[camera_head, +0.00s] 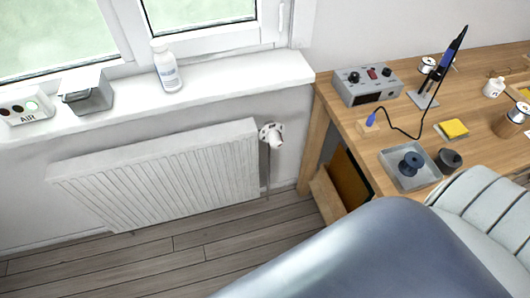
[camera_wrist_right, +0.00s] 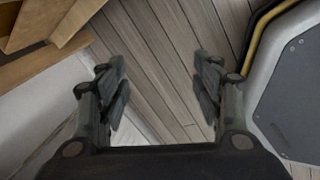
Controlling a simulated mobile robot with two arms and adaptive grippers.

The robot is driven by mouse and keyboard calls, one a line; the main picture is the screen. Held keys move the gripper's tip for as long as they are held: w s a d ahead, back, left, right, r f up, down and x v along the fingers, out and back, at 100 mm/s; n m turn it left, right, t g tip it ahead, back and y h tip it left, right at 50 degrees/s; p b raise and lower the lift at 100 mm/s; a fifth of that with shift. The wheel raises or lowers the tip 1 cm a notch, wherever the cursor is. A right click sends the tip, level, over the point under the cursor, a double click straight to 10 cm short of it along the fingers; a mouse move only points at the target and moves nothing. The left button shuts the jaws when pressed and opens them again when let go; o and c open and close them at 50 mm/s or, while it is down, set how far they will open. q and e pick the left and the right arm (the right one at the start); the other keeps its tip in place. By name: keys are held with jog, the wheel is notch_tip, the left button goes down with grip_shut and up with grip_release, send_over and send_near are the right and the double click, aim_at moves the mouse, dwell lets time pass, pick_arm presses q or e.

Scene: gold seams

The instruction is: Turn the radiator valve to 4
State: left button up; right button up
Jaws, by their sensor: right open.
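The white radiator valve (camera_head: 272,134) sits at the upper right corner of the white radiator (camera_head: 160,178), under the window sill. Its number marks are too small to read. My right gripper (camera_wrist_right: 160,85) shows in the right wrist view, open and empty, with its two dark fingers apart over the wooden floor. The valve cannot be made out in that view. In the head view neither gripper shows; a large blue-grey arm link of mine covers the lower right. My left gripper is not in view.
A wooden workbench (camera_head: 360,128) stands right of the valve, holding a soldering station (camera_head: 367,84), a soldering iron (camera_head: 440,70) and a grey tray (camera_head: 395,172). The sill (camera_head: 210,80) carries a white bottle (camera_head: 166,70). The floor (camera_head: 190,262) before the radiator is clear.

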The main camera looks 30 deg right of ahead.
jog(key=w+d+n+t+h+b, duration=0.1)
jog(key=w+d+n+t+b, duration=0.1)
jog(key=w+d+n+b, duration=0.3)
jog(key=w+d+n+t+b, duration=0.1)
jog(key=w+n+b, duration=0.1)
jog(key=w, duration=0.5)
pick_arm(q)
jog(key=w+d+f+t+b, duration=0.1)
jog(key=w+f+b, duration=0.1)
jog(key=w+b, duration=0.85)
pick_arm(e)
jog(key=n+t+b, duration=0.6)
jog(key=n+t, duration=0.5)
jog(key=n, duration=0.7)
send_near(278, 146)
jog(key=w, duration=0.3)
jog(key=w+d, duration=0.1)
jog(key=w, duration=0.5)
jog(key=shift+w+d+f+b, duration=0.2)
jog(key=shift+w+d+b, duration=0.1)
jog(key=shift+w+b, duration=0.1)
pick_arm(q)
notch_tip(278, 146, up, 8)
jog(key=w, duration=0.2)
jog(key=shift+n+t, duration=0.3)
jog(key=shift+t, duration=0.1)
pick_arm(e)
jog(key=shift+w+d, duration=0.1)
jog(key=shift+w, duration=0.35)
